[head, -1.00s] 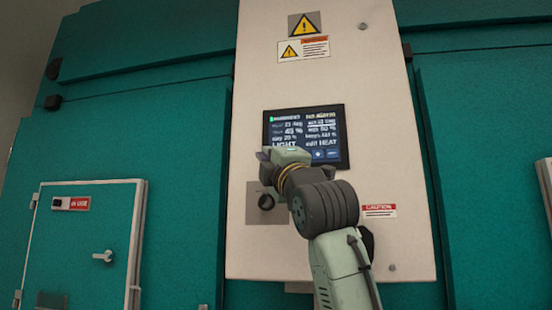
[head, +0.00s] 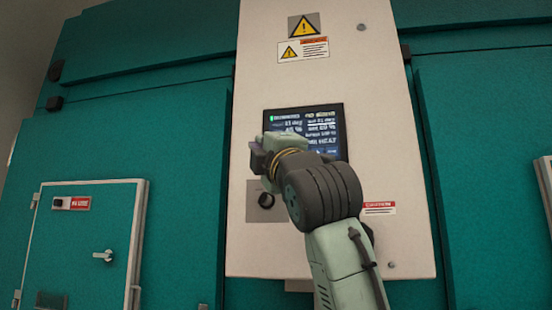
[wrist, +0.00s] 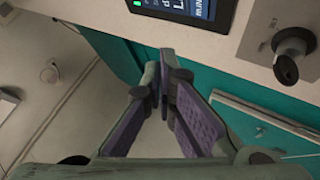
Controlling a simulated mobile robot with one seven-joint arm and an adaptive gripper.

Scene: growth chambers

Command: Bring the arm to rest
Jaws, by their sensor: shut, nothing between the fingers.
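My arm rises from the lower right in the head view, in front of the white control panel (head: 385,120). My gripper (wrist: 166,95) shows in the wrist view with its purple-padded fingers meeting at the tips, shut and empty. My wrist covers the lower part of the screen. The gripper appears apart from the panel.
A black knob (head: 266,200) sits on a metal plate below the screen; the wrist view shows it at upper right (wrist: 290,50). A small chamber door (head: 80,240) with a handle stands at left. Teal chamber walls (head: 140,130) flank the panel.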

